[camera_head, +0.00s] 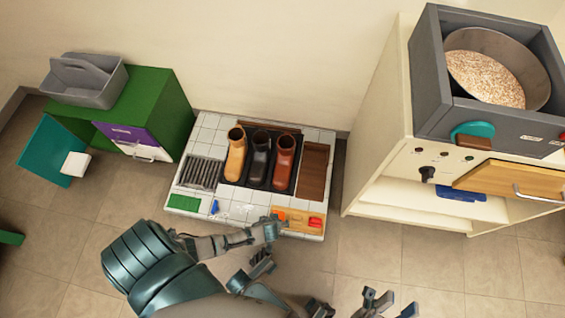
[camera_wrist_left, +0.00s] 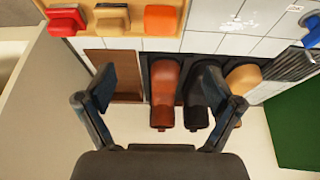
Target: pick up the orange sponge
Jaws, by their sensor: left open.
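The orange sponge (camera_head: 281,215) lies on a light wooden tray (camera_head: 290,228) at the front of the tiled stand, left of a tan piece and a red piece. In the left wrist view the orange sponge (camera_wrist_left: 160,20) is at the top, beside the tan piece (camera_wrist_left: 112,18) and the red piece (camera_wrist_left: 66,20). My left gripper (camera_wrist_left: 159,82) is open and empty, and its fingers are apart from the sponge. In the head view my left arm reaches to the tray's front left edge. My right gripper (camera_head: 388,302) is open and empty at the bottom, well away from the tray.
Boots stand on a black mat behind the tray: tan (camera_head: 236,155), dark (camera_head: 260,160) and brown (camera_head: 284,162). A blue item (camera_head: 214,206) and green pad (camera_head: 184,203) lie left. A green cabinet (camera_head: 160,105) stands left, a cream cabinet (camera_head: 385,130) right.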

